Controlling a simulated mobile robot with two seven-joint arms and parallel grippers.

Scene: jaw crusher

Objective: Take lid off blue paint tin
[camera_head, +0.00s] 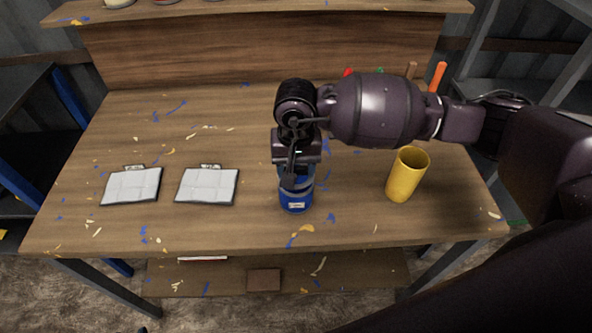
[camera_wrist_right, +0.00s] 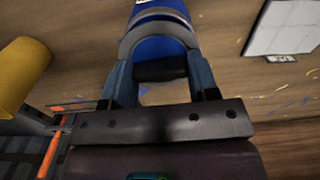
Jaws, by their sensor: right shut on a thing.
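The blue paint tin (camera_head: 295,203) stands upright on the workbench, near the middle of its front half, with a small pale label low on its side. Its body also shows at the top of the right wrist view (camera_wrist_right: 148,5). My right gripper (camera_head: 296,160) is over the tin, pointing down, and hides most of its top in the head view. In the right wrist view, its two fingers (camera_wrist_right: 162,80) are shut around the tin's top end, at the grey-rimmed blue lid (camera_wrist_right: 160,46). I cannot tell whether there is a gap under the lid. My left gripper is not in view.
A yellow cup (camera_head: 407,175) stands right of the tin, below my right arm. Two clipboards with white sheets (camera_head: 131,186) (camera_head: 207,185) lie to the left. Paint flecks mark the workbench (camera_head: 200,225). Tools with orange and red handles (camera_head: 437,77) are behind my arm.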

